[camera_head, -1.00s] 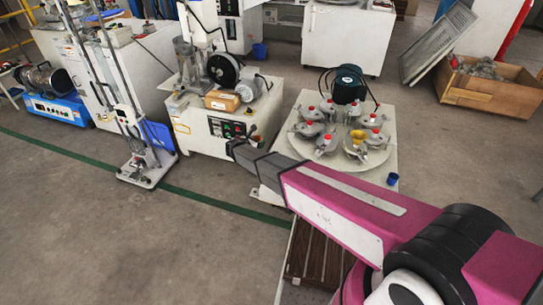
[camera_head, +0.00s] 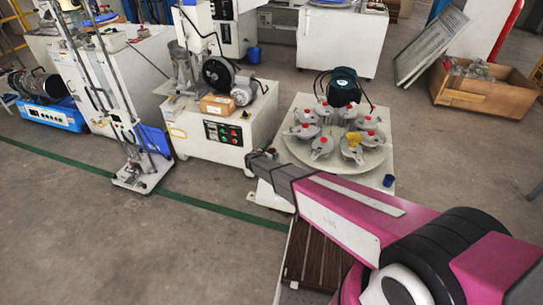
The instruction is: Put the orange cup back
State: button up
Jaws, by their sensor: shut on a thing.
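My gripper (camera_head: 263,164) is the dark grey end of my magenta arm. It is shut, in front of the white machine and left of the round plate (camera_head: 291,146). What it holds cannot be made out, and its fingertips are too small to tell apart. No clearly orange cup shows. A small yellow-orange thing (camera_head: 354,140) sits among the grey jars on the plate, apart from my gripper in the picture. I cannot tell whether it is a cup.
Several grey jars with red tops (camera_head: 322,146) ring the plate. A small blue cup (camera_head: 388,181) is at the table's right front corner. A white machine (camera_head: 190,129) stands at left, a wooden crate (camera_head: 484,93) at right. Open floor (camera_head: 110,225) lies at front left.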

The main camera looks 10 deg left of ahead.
jog(key=shift+f, duration=0.25)
jog(key=shift+f, duration=0.15)
jog(key=o, duration=1)
jog(key=shift+s+a+r, duration=0.1)
jog(key=shift+s+r, duration=0.1)
jog(key=shift+r, duration=0.1)
jog(key=v, duration=1.1)
jog(key=shift+s, duration=0.25)
